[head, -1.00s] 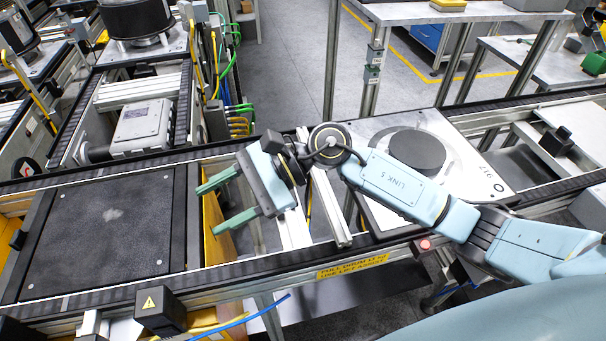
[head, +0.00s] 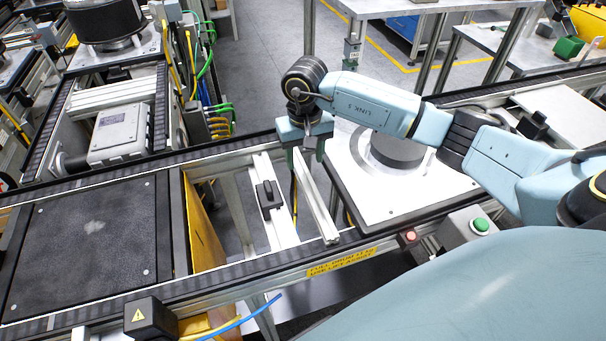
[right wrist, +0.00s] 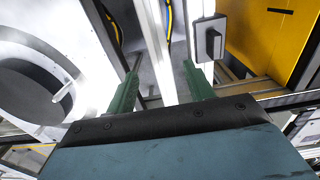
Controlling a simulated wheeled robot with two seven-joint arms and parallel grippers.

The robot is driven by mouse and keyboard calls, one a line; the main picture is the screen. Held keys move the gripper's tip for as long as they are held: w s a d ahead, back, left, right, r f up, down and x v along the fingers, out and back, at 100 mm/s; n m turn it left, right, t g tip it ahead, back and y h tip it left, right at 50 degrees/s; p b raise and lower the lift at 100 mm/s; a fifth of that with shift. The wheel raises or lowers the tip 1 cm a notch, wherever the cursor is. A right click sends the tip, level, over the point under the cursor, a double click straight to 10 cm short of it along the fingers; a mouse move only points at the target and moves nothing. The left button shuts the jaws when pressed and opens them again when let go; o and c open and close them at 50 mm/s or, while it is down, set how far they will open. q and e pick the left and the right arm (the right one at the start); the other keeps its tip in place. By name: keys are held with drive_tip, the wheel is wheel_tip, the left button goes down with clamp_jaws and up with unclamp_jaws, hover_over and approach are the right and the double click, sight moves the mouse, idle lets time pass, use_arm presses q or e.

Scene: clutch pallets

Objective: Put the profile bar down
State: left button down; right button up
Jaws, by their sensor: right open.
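The profile bar (head: 316,200) is a long pale metal bar. It lies across the gap in the conveyor frame, its near end by the front rail. My right gripper (head: 304,152) is over the bar's far end, pointing down with its green fingers apart. In the right wrist view the bar (right wrist: 153,40) runs between the two open fingers (right wrist: 160,68); whether either finger touches it I cannot tell. My left gripper is not in view.
A pale crosspiece (head: 278,225) with a black box (head: 268,198) lies left of the bar. A white pallet (head: 375,205) with a dark disc (head: 396,152) is at its right. A dark pallet (head: 85,240) and yellow panel (head: 205,235) are farther left.

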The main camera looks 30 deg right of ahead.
sight(304, 174)
drive_tip(key=shift+w+d+f+p, duration=0.15)
drive_tip(key=shift+f+p, duration=0.1)
drive_tip(key=shift+f, duration=1.3)
drive_tip(key=shift+w+a+f+p, duration=0.1)
drive_tip(key=shift+f+p, duration=0.1)
drive_tip(key=shift+f, duration=1.3)
drive_tip(key=shift+c, duration=0.4)
clamp_jaws()
